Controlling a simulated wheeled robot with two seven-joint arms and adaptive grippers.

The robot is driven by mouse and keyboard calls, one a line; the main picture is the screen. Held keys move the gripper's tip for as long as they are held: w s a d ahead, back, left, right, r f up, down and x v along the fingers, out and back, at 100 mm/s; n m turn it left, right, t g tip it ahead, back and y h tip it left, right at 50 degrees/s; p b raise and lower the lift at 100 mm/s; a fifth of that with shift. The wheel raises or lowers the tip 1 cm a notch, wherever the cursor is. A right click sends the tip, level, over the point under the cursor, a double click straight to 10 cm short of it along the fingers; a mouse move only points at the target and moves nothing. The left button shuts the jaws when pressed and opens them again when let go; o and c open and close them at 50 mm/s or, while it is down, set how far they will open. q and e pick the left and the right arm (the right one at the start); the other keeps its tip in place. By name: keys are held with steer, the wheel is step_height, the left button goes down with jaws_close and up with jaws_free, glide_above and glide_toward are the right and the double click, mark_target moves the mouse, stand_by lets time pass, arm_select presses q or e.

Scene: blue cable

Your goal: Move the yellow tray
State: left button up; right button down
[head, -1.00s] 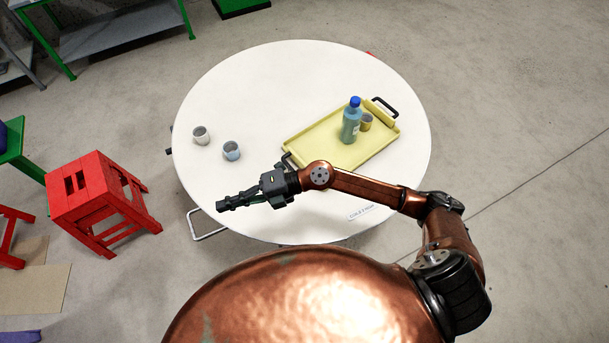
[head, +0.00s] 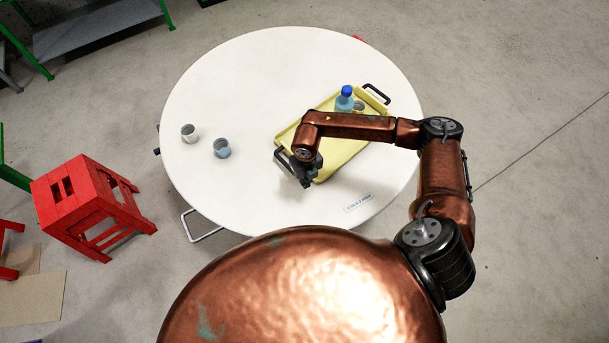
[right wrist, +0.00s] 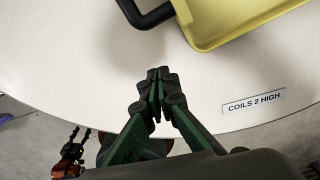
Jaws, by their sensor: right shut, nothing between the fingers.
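The yellow tray (head: 345,150) lies on the round white table (head: 240,85), with a black handle at each end. The near-left handle (head: 281,160) shows beside my right gripper (head: 306,184). In the right wrist view the tray (right wrist: 225,15) and part of that handle (right wrist: 150,15) are at the top, beyond the fingertips. My right gripper (right wrist: 157,75) is shut and empty, pointing down just off the tray's near-left corner. My right forearm hides part of the tray. My left gripper (right wrist: 80,131) shows small at the lower left of the wrist view, its fingers apart.
A blue-capped bottle (head: 345,101) and a cup (head: 359,106) stand on the tray, partly hidden by my arm. A white cup (head: 189,133) and a blue-grey cup (head: 222,148) stand left. A label (head: 357,203) lies near the front edge. A red stool (head: 75,195) stands left.

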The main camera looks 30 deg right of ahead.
step_height(320, 180, down, 3)
steer(key=shift+f, duration=0.2)
steer(key=w, duration=0.2)
steer(key=shift+w+a+r, duration=0.1)
steer(key=shift+w+r, duration=0.1)
steer(key=shift+w, duration=0.8)
steer(key=shift+w, duration=0.1)
